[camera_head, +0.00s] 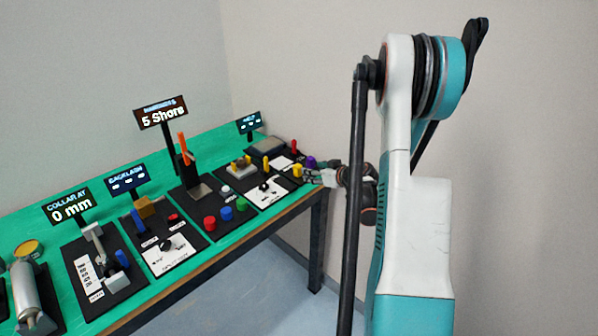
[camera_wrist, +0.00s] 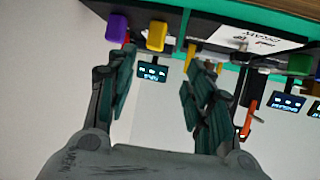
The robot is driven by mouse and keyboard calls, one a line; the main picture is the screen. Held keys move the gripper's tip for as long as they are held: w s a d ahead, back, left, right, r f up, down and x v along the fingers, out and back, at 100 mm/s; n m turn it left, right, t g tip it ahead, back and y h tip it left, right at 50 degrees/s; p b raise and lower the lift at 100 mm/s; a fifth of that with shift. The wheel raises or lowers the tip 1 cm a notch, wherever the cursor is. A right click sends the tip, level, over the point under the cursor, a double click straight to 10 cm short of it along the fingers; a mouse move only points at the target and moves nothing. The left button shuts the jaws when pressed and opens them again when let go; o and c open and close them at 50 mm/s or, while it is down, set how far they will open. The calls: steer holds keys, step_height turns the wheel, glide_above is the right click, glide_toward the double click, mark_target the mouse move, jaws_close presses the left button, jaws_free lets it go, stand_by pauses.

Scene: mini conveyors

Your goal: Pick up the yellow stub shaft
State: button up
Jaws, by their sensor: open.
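The yellow stub shaft appears to be the short yellow piece (camera_head: 297,170) near the right end of the green bench in the head view. It also shows as a yellow block (camera_wrist: 157,35) at the top of the wrist view. My gripper (camera_head: 318,177) is at the bench's right end, close beside this piece. In the wrist view my gripper (camera_wrist: 160,58) has its two fingers apart with nothing visible between them. The yellow piece lies just beyond the fingertips, roughly in line with the gap. Contact cannot be told.
A purple piece (camera_head: 311,162) stands close to the yellow one; it also shows in the wrist view (camera_wrist: 117,27). A red piece (camera_head: 294,146) and another yellow piece (camera_head: 266,163) stand nearby. Black station boards with signs (camera_head: 160,113) line the bench. The floor (camera_head: 270,290) before it is clear.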

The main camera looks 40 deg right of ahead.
mark_target(300, 168)
steer(key=b+x, duration=0.1)
steer(key=x, duration=0.3)
steer(key=b+x, duration=0.1)
steer(key=x, duration=0.3)
steer(key=shift+s+d+f, duration=0.1)
steer(key=shift+d+f, duration=0.05)
steer(key=shift+d, duration=0.05)
steer(key=x, duration=0.1)
steer(key=b+x, duration=0.1)
steer(key=x, duration=0.1)
steer(key=b+x, duration=0.1)
steer(key=x, duration=0.1)
steer(key=shift+d, duration=0.25)
steer(key=shift+w+f+b, duration=0.1)
steer(key=shift+w+b, duration=0.2)
steer(key=shift+w, duration=0.1)
jaws_close()
